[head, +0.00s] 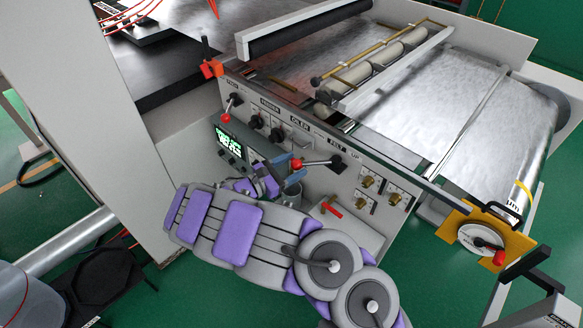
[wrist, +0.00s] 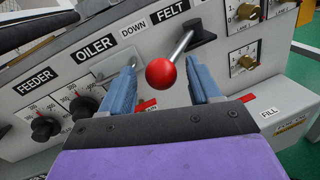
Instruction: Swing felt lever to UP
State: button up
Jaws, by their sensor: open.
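The felt lever has a red ball knob (wrist: 161,73) on a metal rod, joined to a black pivot (wrist: 200,31) under the FELT label. In the head view the red knob (head: 297,165) lies left of its pivot (head: 337,163), on the DOWN side. The UP label (head: 355,156) is right of the pivot. My gripper (wrist: 162,66) is open, with one blue finger on each side of the knob in the wrist view. Gaps show between knob and fingers, and I see no contact. In the head view my gripper (head: 277,168) is beside the knob, partly hidden by my arm.
Dials for FEEDER (wrist: 45,128) and OILER (wrist: 83,107) are left of the lever. Brass valves (head: 368,182) are to its right. Another red-knobbed lever (head: 226,117) is at the panel's left, above a green-lit display (head: 229,143). A red handle (head: 332,207) is below.

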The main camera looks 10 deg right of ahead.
jog(key=shift+d, duration=0.1)
jog(key=shift+c, duration=0.3)
grip_shut()
dwell(0.4)
